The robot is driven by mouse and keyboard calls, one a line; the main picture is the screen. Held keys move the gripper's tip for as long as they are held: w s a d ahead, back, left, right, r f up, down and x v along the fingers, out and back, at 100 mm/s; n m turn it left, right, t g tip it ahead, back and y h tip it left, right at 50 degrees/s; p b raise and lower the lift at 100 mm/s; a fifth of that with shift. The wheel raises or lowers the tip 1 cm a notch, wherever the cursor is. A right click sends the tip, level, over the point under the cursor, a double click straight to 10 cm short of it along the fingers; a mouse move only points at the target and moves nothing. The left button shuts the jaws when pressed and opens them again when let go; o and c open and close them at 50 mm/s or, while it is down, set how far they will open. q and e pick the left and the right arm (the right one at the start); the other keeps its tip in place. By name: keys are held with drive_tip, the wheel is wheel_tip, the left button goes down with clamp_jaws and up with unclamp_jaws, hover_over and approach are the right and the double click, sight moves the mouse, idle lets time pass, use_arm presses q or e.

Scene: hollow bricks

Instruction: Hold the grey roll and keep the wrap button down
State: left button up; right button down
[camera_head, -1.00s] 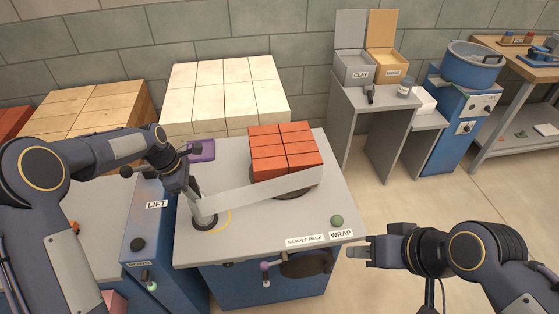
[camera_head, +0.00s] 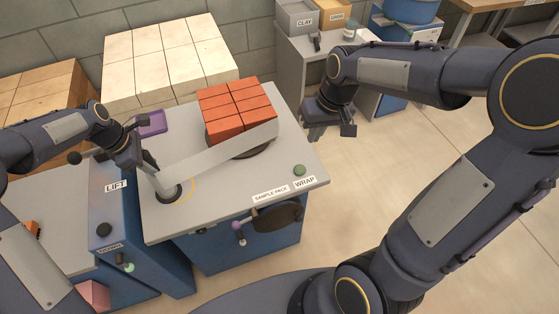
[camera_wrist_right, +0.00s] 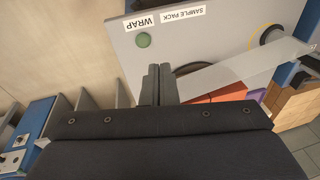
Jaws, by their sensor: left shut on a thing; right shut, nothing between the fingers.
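The grey roll (camera_head: 165,184) stands at the left of the grey wrapping table (camera_head: 235,192). My left gripper (camera_head: 153,170) is shut on it and partly hides it. A pale film strip (camera_head: 212,158) runs from the roll to a stack of red bricks (camera_head: 237,108) on a dark round plate. The green wrap button (camera_head: 299,170) is at the table's front right corner, beside its WRAP label; it also shows in the right wrist view (camera_wrist_right: 144,40). My right gripper (camera_head: 347,130) is shut and empty, past the table's right edge, apart from the button.
A lever with a purple knob (camera_head: 237,225) is on the table's front. The LIFT unit (camera_head: 118,215) stands at the left, pale blocks (camera_head: 170,60) behind. Open floor lies right of the table.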

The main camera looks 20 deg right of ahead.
drive_tip(key=g+h, duration=0.2)
hover_over(300, 168)
wheel_tip(300, 168, down, 8)
drive_tip(key=shift+n, duration=0.4)
wheel_tip(300, 168, down, 14)
drive_tip(key=shift+f, duration=0.1)
